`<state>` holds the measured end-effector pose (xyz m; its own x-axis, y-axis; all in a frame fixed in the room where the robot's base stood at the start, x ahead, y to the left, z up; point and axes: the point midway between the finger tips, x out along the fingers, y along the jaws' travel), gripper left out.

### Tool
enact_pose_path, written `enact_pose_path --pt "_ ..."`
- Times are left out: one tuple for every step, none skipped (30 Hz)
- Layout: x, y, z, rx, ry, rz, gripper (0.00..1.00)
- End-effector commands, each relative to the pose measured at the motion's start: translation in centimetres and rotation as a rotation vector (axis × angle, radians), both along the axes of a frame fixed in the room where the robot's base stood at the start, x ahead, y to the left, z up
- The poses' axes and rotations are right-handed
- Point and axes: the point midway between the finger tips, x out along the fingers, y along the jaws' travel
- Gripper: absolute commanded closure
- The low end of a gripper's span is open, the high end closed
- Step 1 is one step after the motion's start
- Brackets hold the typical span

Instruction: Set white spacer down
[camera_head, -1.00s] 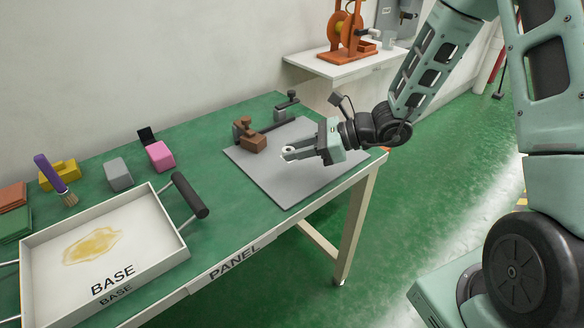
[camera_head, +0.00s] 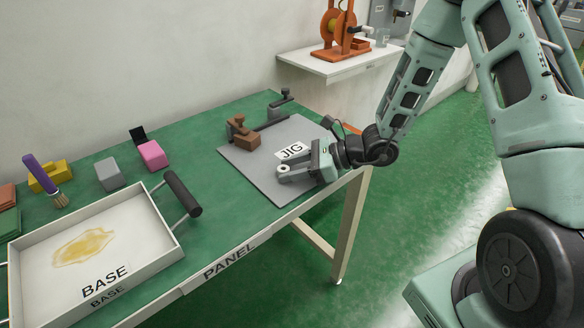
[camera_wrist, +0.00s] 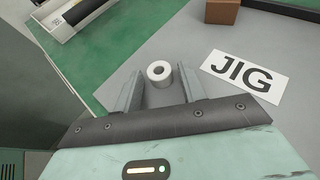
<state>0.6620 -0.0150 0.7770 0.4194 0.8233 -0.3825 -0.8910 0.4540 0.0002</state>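The white spacer (camera_head: 284,169), a short ring with a hole in its top, stands upright on the grey jig plate (camera_head: 250,175), near its front edge. In the wrist view the spacer (camera_wrist: 159,72) sits between my gripper's (camera_wrist: 162,78) two fingertips, with narrow gaps seen at its sides. My gripper (camera_head: 288,172) is low over the plate, reaching in from the right, and looks slightly open around the spacer. The JIG label (camera_head: 292,151) lies on the plate just behind the fingers. The spacer's underside is hidden, so its exact contact with the plate cannot be seen.
A brown block (camera_head: 243,137) with a dark clamp stands at the plate's back left. A white BASE tray (camera_head: 150,262) with a dark handle (camera_head: 183,193) is to the left. Pink (camera_head: 152,155) and grey (camera_head: 109,174) blocks stand behind it. The plate's left part is clear.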

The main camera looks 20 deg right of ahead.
Motion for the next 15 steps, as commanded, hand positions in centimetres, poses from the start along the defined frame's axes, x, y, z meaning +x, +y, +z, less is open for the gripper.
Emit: enact_pose_path --pt "0.0 0.0 0.1 0.000 0.000 0.000 0.54" --pt "0.0 0.0 0.1 0.000 0.000 0.000 0.54" --pt "0.0 0.0 0.1 0.000 0.000 0.000 0.54" --pt "0.0 0.0 0.1 0.000 0.000 0.000 0.54" --pt "0.0 0.0 0.1 0.000 0.000 0.000 0.54" --pt "0.0 0.0 0.1 0.000 0.000 0.000 0.54" --pt "0.0 0.0 0.1 0.000 0.000 0.000 0.54" --pt "0.0 0.0 0.1 0.000 0.000 0.000 0.54" --pt "0.0 0.0 0.2 0.000 0.000 0.000 0.54" --pt "0.0 0.0 0.3 0.000 0.000 0.000 0.54" --pt "0.0 0.0 0.5 0.000 0.000 0.000 0.54" --pt "0.0 -0.2 0.7 0.000 0.000 -0.001 0.54" --pt "-0.2 -0.5 0.7 -0.001 0.000 -0.002 0.54" --pt "-0.3 -0.9 0.9 -0.002 -0.001 -0.004 0.54" --pt "-0.6 -1.5 1.1 -0.002 -0.001 -0.004 0.54"
